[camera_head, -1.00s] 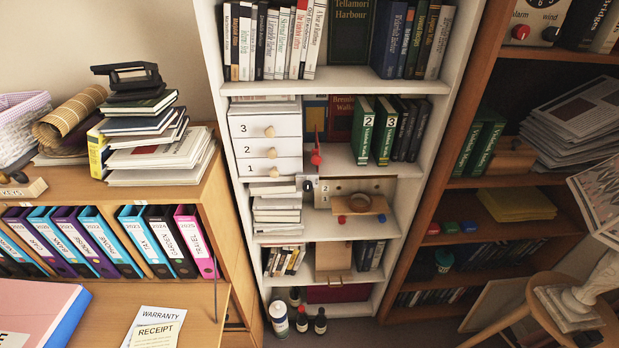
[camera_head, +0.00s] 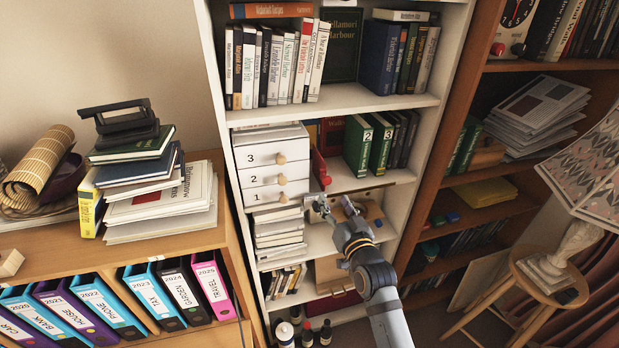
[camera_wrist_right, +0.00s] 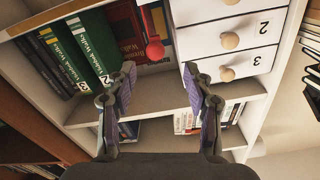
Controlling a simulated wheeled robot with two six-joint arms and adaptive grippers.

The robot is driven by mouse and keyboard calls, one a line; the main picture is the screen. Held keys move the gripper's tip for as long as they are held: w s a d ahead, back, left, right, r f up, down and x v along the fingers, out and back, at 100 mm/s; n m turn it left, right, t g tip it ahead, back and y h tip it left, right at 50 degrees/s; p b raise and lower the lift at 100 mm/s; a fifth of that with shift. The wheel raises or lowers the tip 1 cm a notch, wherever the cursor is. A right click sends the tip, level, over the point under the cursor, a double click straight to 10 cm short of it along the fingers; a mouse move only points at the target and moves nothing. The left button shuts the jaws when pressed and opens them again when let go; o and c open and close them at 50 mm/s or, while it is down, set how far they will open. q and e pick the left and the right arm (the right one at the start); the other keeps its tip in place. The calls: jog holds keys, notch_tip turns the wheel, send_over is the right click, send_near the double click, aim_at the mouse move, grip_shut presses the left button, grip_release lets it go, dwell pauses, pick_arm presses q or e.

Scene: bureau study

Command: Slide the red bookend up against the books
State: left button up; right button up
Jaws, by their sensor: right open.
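The red bookend (camera_head: 319,167) stands upright on the middle shelf of the white bookcase, beside the white drawer unit. In the right wrist view the red bookend (camera_wrist_right: 157,20) shows a round red knob at its front. The green numbered books (camera_head: 357,146) stand to its right in the head view, with a gap between. In the wrist view the green books (camera_wrist_right: 92,45) are to the left. My right gripper (camera_head: 330,204) is open and empty, in front of the bookend and a little below it; its fingers (camera_wrist_right: 158,75) point toward the shelf. My left gripper is not in view.
The white drawer unit (camera_head: 273,165) with round knobs closely flanks the bookend. A dark red book (camera_head: 332,135) stands at the back of the shelf. The shelf below holds a stack of papers (camera_head: 279,233) and wooden items. Shelf floor between bookend and green books is clear.

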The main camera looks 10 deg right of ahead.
aim_at(327, 183)
jog(key=w, duration=0.1)
jog(key=w+p, duration=0.1)
jog(key=w+d, duration=0.1)
jog(key=shift+r, duration=0.3)
jog(key=w, duration=0.2)
jog(key=w+p, duration=0.1)
jog(key=w, duration=0.1)
jog(key=w+p, duration=0.1)
jog(key=w, duration=0.1)
jog(key=shift+w+a+f, duration=0.2)
jog(key=shift+w+a, duration=0.05)
jog(key=shift+a, duration=0.15)
jog(key=shift+w+d+f, duration=0.1)
jog(key=shift+w+d, duration=0.05)
jog(key=shift+w, duration=0.25)
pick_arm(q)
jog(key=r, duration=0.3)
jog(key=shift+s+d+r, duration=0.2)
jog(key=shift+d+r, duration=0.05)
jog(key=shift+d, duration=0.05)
pick_arm(e)
jog(key=shift+c, duration=0.3)
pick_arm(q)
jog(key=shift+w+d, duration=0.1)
pick_arm(e)
grip_shut()
